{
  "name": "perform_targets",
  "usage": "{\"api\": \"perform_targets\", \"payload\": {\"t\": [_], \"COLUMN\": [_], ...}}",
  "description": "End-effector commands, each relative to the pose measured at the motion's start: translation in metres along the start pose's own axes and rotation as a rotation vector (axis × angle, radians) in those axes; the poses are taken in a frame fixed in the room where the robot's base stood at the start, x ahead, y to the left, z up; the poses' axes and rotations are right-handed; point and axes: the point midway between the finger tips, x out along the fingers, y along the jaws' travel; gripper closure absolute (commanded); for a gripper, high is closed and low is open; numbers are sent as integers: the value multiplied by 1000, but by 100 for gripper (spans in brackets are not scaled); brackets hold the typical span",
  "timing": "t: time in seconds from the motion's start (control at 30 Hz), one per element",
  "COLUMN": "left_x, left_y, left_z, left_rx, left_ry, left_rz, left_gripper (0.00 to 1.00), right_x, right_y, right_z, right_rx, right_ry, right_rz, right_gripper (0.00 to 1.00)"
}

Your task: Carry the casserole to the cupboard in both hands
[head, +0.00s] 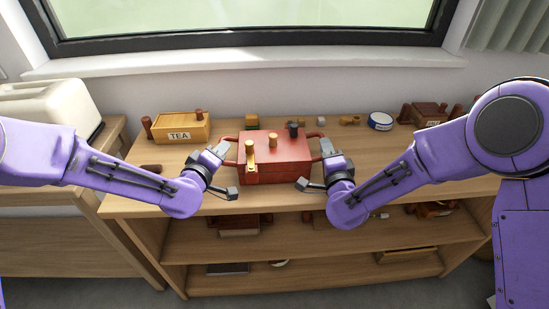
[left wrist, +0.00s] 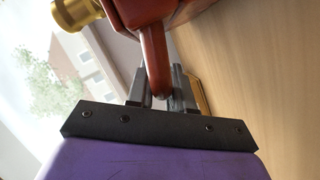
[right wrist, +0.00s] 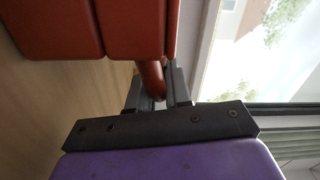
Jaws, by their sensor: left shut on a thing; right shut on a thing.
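The casserole (head: 283,165) is a red box-shaped pot with a lid and a loop handle at each side. In the head view it is at the middle of the wooden shelf unit's top. My left gripper (head: 224,178) is shut on its left handle; the left wrist view shows the red handle (left wrist: 155,65) between the fingers. My right gripper (head: 320,172) is shut on its right handle; the right wrist view shows that handle (right wrist: 151,78) between the fingers. I cannot tell whether the casserole's underside touches the top. No cupboard can be made out for certain.
A yellow TEA box (head: 181,129) stands to the left on the shelf top (head: 135,205). A round blue-and-white tin (head: 380,121) and a dark brown box (head: 429,115) stand to the right. Small blocks lie behind the casserole. Lower shelves hold several items. A cream appliance (head: 50,105) stands far left.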

Motion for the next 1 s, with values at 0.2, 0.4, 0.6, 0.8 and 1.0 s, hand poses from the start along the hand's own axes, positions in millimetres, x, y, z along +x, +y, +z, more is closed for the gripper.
{"api": "perform_targets", "payload": {"t": [0.2, 0.4, 0.6, 0.8, 1.0], "left_x": [-1, -6, -11, -11, -11], "left_y": [4, 23, 42, 42, 42], "left_z": [-2, -15, -27, -27, -26], "left_rx": [0, 0, 0, 0, 0], "left_ry": [1, 1, 2, 2, 2], "left_rz": [0, 0, 0, 0, 0], "left_gripper": [100, 100, 100, 100, 100], "right_x": [0, 0, 0, 0, 0], "right_y": [-6, -28, -51, -51, -50], "right_z": [-1, -6, -10, -10, -10], "right_rx": [1, 1, 1, 1, 1], "right_ry": [1, 1, 1, 1, 2], "right_rz": [-3, -3, -3, -3, -3], "right_gripper": [100, 100, 100, 100, 100]}}
